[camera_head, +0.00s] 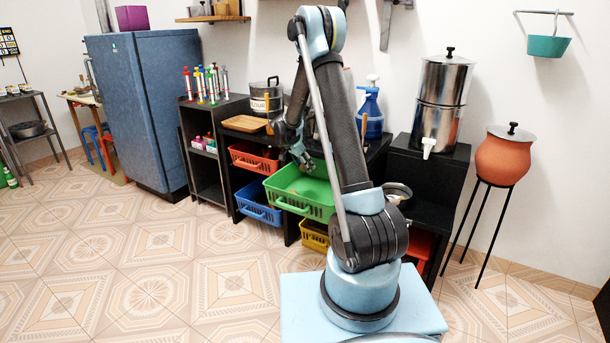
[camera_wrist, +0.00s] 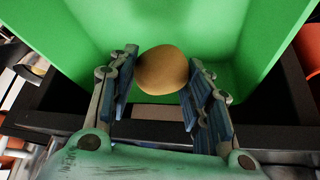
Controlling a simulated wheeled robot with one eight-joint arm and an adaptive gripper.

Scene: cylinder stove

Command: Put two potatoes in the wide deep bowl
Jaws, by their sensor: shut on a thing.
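A round brown potato (camera_wrist: 162,68) sits between the two blue-padded fingers of my gripper (camera_wrist: 160,84) in the wrist view. My gripper is shut on it. Behind the potato is the green inside of the green crate (camera_wrist: 245,45). In the head view my gripper (camera_head: 303,160) is low at the green crate (camera_head: 318,212), which juts out from the shelf unit. The potato cannot be made out there. A metal bowl or pan (camera_head: 397,190) shows partly behind my arm. I cannot tell whether it is the wide deep bowl. No second potato is visible.
An orange crate (camera_head: 253,158), a blue crate (camera_head: 258,205) and a yellow crate (camera_head: 314,236) surround the green one. A pot (camera_head: 266,97), a cutting board (camera_head: 244,124) and a blue pump bottle (camera_head: 370,112) stand above. The tiled floor (camera_head: 150,260) is clear at left.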

